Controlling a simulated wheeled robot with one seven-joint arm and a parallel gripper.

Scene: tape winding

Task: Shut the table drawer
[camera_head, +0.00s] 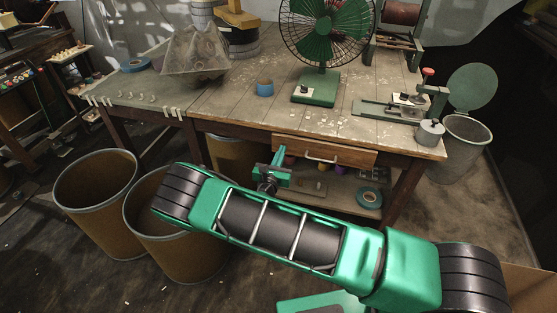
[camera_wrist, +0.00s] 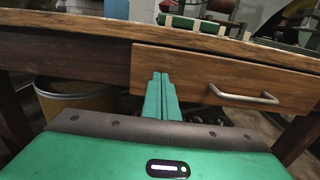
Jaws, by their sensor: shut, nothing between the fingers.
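The wooden table drawer (camera_head: 340,154) is under the right part of the table's front edge. Its brown front (camera_wrist: 190,70) fills the right half of the wrist view, with a metal bar handle (camera_wrist: 243,97). The front seems to stand slightly proud of the table frame; how far it is out is hard to tell. My gripper (camera_head: 281,156) is at the drawer's left end. In the wrist view its green fingers (camera_wrist: 160,78) are together and empty, pointing at the left part of the drawer front, left of the handle. Whether the tips touch the wood is unclear.
The worktable (camera_head: 215,100) carries a green fan (camera_head: 320,90), a blue tape roll (camera_head: 265,88) and a metal tool (camera_head: 405,105). Brown bins (camera_head: 95,190) stand at the left. A lower shelf under the drawer holds a blue tape roll (camera_head: 368,196). A grey bin (camera_head: 462,140) is at the right.

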